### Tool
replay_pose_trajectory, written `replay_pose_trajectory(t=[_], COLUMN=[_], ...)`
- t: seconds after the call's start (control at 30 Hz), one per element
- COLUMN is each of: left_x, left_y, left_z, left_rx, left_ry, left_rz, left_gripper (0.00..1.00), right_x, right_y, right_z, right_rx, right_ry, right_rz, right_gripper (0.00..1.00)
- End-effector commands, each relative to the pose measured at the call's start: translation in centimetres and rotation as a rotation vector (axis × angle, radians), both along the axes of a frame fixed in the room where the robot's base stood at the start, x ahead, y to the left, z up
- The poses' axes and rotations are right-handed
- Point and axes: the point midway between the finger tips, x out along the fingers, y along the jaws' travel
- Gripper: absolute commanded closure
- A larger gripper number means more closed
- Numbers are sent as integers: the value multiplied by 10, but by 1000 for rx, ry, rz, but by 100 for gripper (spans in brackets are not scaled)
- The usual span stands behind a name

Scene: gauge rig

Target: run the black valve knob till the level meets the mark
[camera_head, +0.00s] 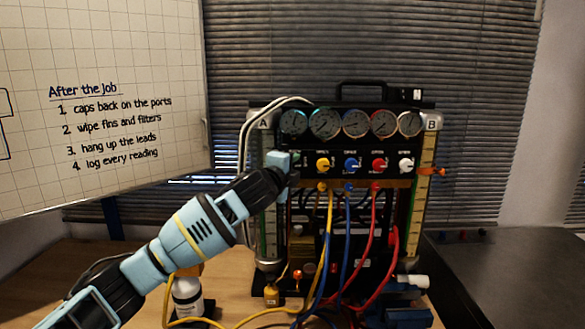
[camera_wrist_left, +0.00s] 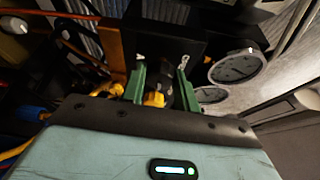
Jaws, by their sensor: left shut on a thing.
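The gauge rig (camera_head: 375,165) stands on the bench with a row of round dials and coloured knobs. My left gripper (camera_head: 289,168) reaches the left end of its knob row and is shut on the black valve knob, which the gripper hides in the head view. Column B (camera_head: 421,185) has a yellow scale and an orange pointer (camera_head: 432,171). My right gripper is out of view.
Yellow (camera_head: 323,165), blue (camera_head: 351,164), red (camera_head: 378,165) and white (camera_head: 406,166) knobs continue the row. Coloured hoses (camera_head: 348,240) hang in front of the rig and loop onto the bench. A white bottle (camera_head: 187,297) stands below my arm. A whiteboard (camera_head: 100,100) fills the upper left.

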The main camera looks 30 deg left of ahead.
Motion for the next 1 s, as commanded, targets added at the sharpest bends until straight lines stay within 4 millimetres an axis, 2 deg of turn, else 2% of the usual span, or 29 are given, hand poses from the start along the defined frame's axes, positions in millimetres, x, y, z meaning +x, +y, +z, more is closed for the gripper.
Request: replay_pose_trajectory(t=[0.3,0.77,0.8,0.97,1.0], left_x=[0,0,0,0,0], left_y=[-1,-1,-1,-1,-1], left_z=[-1,-1,-1,-1,0], left_rx=[83,94,94,93,93], left_ry=[53,59,59,58,58], left_rz=[-1,-1,-1,-1,-1], left_gripper=[92,92,68,48,48], right_x=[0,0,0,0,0], right_y=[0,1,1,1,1], right_z=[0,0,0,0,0], right_rx=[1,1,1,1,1], right_ry=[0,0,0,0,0], right_rz=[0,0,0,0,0], right_gripper=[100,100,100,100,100])
